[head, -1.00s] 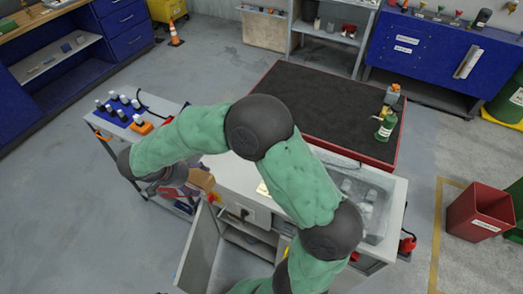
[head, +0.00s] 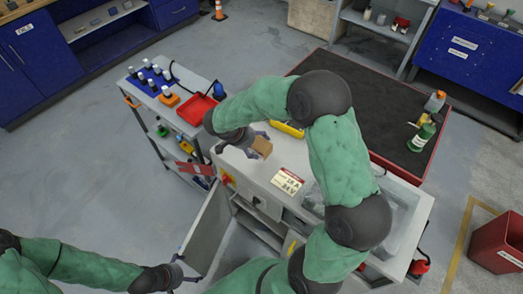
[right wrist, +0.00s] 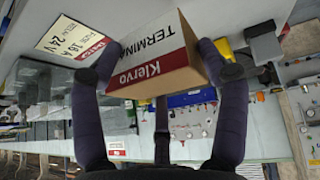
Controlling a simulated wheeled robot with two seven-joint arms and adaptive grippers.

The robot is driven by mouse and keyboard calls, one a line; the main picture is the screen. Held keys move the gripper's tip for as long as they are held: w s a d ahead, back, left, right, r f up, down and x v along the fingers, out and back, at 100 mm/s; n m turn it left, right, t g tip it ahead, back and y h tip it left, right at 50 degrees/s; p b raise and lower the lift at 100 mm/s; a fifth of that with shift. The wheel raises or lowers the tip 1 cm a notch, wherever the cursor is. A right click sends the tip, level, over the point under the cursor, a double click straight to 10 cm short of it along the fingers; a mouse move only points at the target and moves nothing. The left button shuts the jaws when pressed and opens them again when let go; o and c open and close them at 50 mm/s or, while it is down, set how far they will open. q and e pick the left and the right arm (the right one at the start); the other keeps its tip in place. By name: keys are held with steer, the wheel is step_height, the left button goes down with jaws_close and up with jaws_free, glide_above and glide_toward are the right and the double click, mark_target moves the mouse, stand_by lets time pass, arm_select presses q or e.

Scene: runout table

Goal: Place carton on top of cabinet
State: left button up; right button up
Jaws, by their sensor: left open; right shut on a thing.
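The brown carton (head: 263,147) is in my right gripper (head: 259,142), over the left part of the grey cabinet's top (head: 237,163). In the right wrist view the carton (right wrist: 155,62) shows white and red print between the dark fingers of my right gripper (right wrist: 160,66). I cannot tell whether its underside touches the top. The cabinet's door (head: 208,232) stands open at the front. My left gripper (head: 184,274) is open and empty near the door's lower edge.
A label plate (head: 289,181) and a yellow object (head: 287,130) are on or beside the cabinet top near the carton. A cart (head: 180,122) with a red tray (head: 197,109) stands left. A black-topped table (head: 385,115) is behind. My right arm hides part of the top.

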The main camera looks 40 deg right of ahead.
mark_target(261, 145)
steer(key=x, duration=0.4)
steer(key=shift+w+d+r, duration=0.15)
steer(key=shift+d, duration=0.1)
step_height(261, 145, down, 3)
steer(key=shift+f+b, duration=0.1)
steer(key=shift+b, duration=0.2)
steer(key=o, duration=1.3)
steer(key=p+v, duration=0.1)
steer(key=v, duration=1.1)
